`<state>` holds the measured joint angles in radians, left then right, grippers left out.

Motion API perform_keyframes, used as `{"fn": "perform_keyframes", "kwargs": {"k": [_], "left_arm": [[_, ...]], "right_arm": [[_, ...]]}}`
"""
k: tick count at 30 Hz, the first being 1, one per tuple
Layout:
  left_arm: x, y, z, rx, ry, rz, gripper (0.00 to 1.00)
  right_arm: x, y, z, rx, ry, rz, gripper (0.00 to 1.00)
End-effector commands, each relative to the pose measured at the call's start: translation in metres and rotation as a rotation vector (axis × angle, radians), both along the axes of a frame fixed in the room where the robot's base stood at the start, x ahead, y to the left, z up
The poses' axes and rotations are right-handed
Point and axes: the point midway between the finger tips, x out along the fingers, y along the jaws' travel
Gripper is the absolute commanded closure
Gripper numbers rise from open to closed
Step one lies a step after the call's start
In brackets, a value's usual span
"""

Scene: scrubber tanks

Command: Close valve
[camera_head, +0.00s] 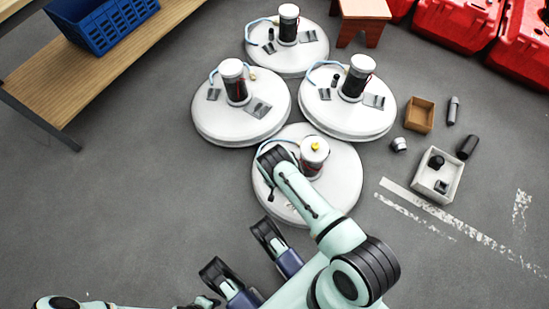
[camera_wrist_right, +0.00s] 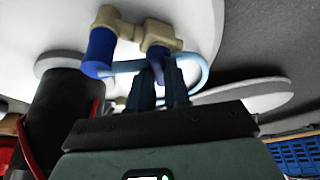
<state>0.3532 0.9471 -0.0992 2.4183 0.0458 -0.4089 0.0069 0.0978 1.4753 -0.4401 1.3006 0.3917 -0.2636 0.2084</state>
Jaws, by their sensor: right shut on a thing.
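The valve (camera_wrist_right: 157,33) in the right wrist view has a tan body with blue parts and a light-blue hose beside it. My right gripper (camera_wrist_right: 162,85) is shut on the valve's blue handle (camera_wrist_right: 160,55). In the head view my right gripper (camera_head: 268,168) is over the left side of the nearest white tank lid (camera_head: 340,190) and hides the valve there.
Three more white tanks (camera_head: 212,125) with canisters and hoses stand behind. To the right are a white box (camera_head: 425,190) with dark parts, a brown box (camera_head: 419,114) and loose cylinders. A wooden shelf (camera_head: 120,65) holds a blue crate (camera_head: 110,25). The left floor is clear.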

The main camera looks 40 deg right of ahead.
Motion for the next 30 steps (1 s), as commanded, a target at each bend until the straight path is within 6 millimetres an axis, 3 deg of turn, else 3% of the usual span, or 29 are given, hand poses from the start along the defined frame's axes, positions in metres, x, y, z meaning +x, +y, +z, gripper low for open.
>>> {"fn": "perform_keyframes", "kwargs": {"k": [18,30], "left_arm": [[-0.0064,0.0008,-0.002,-0.002,0.021,0.002,0.57],[-0.006,0.0008,-0.0019,-0.001,0.02,0.002,0.57]], "right_arm": [[0.0045,0.0036,0.0005,-0.001,-0.004,-0.49,1.0],[0.0052,0.0033,0.0006,0.003,-0.004,-0.609,1.0]]}}
